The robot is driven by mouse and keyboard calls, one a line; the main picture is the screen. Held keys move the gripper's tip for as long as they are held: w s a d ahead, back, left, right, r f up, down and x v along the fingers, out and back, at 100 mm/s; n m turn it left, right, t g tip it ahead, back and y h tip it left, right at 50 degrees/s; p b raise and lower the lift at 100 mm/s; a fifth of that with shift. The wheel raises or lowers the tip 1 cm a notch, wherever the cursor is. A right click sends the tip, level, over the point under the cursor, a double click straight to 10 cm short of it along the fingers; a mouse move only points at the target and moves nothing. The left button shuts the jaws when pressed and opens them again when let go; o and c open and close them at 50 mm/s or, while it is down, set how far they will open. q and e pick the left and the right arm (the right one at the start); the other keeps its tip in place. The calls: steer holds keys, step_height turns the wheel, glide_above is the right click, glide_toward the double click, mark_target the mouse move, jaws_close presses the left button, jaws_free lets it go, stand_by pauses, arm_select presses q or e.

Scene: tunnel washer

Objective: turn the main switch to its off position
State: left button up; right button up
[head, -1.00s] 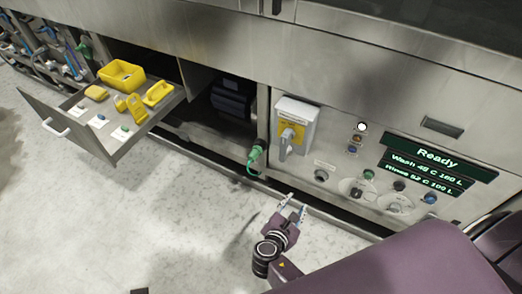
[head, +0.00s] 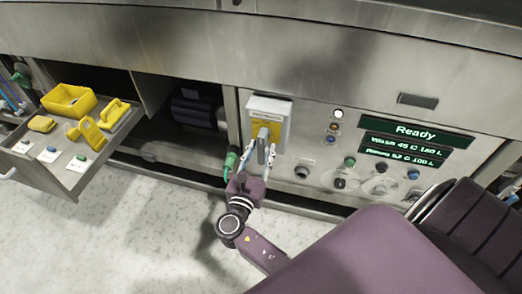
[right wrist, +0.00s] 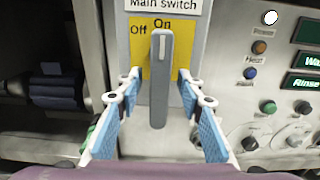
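The main switch is a grey box (head: 284,107) with a yellow plate (right wrist: 139,60) on the washer front. In the right wrist view its plate reads "Off" at left and "On" at top. Its grey handle (right wrist: 158,95) stands upright, its upper end just under "On". My right gripper (head: 261,149) is open, with one blue-padded finger on each side of the handle. Gaps show between the fingers and the handle in the right wrist view. The handle also shows in the head view (head: 262,146), partly behind the fingers. My left gripper is not in view.
A green plug (head: 231,160) with a cable is just left of the switch. Right of it are lamps, knobs and a display (head: 416,133) reading "Ready". An open drawer (head: 52,173) with yellow lockout items juts out at left. Floor (head: 160,235) in front is clear.

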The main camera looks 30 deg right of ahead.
steer(key=shift+w+d, duration=0.2)
steer(key=shift+d, duration=0.05)
jaws_close()
stand_by(0.4)
